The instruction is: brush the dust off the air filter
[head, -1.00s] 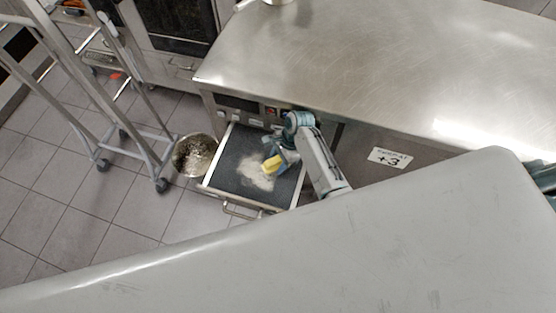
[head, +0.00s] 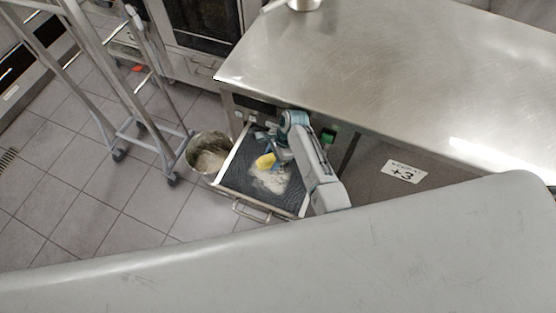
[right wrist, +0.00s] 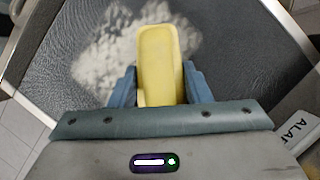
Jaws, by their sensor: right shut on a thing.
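The air filter (head: 232,174) is a dark, textured panel in a metal frame, lying in a pulled-out drawer under the steel counter. A pale patch of dust (head: 272,182) lies on it, right of and below the brush in the head view. My right gripper (right wrist: 160,88) is shut on a yellow brush (right wrist: 158,55), which also shows in the head view (head: 265,161). The brush is over the filter beside the dust; its bristles are hidden, so I cannot tell whether it touches. In the wrist view the dust (right wrist: 108,55) lies mostly left of the brush. My left gripper is not in view.
A metal bucket (head: 207,143) with pale stuff inside stands at the drawer's left side. A wheeled metal rack (head: 150,132) is further left. The steel counter (head: 370,70) overhangs behind. A label (head: 404,172) is on the cabinet front, right of my arm.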

